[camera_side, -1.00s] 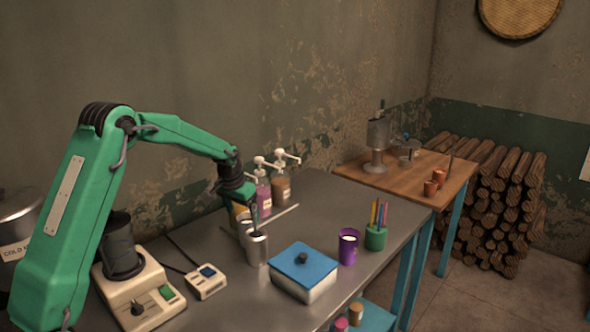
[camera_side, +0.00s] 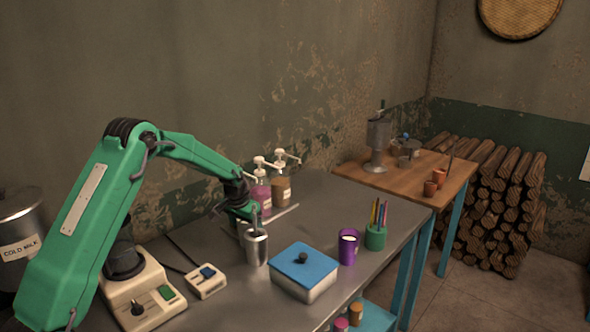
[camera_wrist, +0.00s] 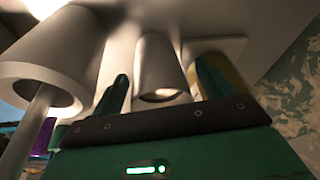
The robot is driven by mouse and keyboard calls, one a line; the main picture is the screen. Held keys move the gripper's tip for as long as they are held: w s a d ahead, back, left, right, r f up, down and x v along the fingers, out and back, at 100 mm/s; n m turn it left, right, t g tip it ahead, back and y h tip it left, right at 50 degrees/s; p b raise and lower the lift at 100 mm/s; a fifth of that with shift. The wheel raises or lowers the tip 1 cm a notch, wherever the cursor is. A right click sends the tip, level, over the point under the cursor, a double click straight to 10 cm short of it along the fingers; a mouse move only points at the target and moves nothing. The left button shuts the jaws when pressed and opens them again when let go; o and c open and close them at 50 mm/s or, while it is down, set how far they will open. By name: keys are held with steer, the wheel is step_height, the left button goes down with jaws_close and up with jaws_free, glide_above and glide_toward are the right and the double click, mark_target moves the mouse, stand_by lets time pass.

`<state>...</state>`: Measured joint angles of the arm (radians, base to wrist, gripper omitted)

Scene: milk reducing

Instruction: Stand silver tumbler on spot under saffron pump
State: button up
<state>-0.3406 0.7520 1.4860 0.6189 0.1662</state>
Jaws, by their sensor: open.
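The silver tumbler (camera_side: 256,249) stands upright on the metal table in the side view, at the tip of my gripper (camera_side: 256,220). My gripper is open. In the wrist view a pale grey open-mouthed cylinder (camera_wrist: 160,70) lies between the green fingers, apart from both; I cannot tell whether it is the same tumbler. Pump bottles stand behind: one pink (camera_side: 262,192) and one amber (camera_side: 282,190). Something yellow (camera_wrist: 232,72) shows behind the right finger in the wrist view. My gripper hides that area in the side view, so I cannot identify the saffron pump or its spot.
A larger pale cylinder (camera_wrist: 48,55) with a rod in its mouth is close left in the wrist view. A blue-lidded box (camera_side: 304,272), purple cup (camera_side: 348,248) and green pen holder (camera_side: 376,237) stand right of the tumbler. A small switch box (camera_side: 207,281) sits left.

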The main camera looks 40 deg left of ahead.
steer(key=c, duration=1.2)
steer(key=shift+w, duration=0.1)
steer(key=shift+w+d, duration=0.25)
steer(key=shift+w, duration=0.65)
steer(key=shift+w+d, duration=0.25)
steer(key=shift+w, duration=0.65)
steer(key=o, duration=1.2)
steer(key=shift+s+a, duration=0.15)
